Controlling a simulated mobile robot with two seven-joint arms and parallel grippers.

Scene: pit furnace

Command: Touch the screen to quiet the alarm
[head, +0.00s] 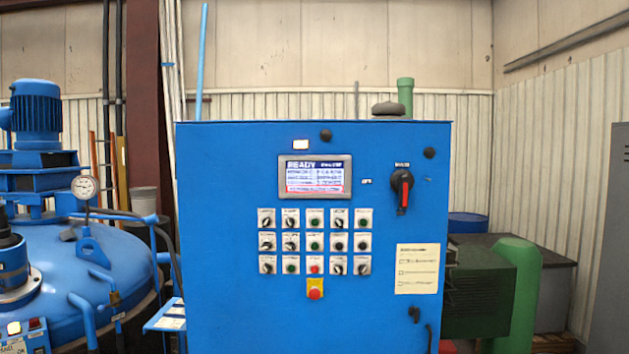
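A small rectangular screen (315,177) in a grey frame is set in the upper middle of a blue control cabinet (225,240). It is lit and shows a dark header that reads "READY", with lines of small text below and a red-outlined strip at the bottom. The small text is too fine to read. A dark dome-shaped fitting (388,109) sits on top of the cabinet. Neither of my grippers is in the head view, and nothing covers the screen.
Rows of switches and buttons (315,242) lie below the screen, with a red stop button (315,289) under them. A red-handled rotary switch (404,188) is to the right. A blue furnace vessel (90,270) with a gauge (84,187) stands at left, a green unit (490,290) at right.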

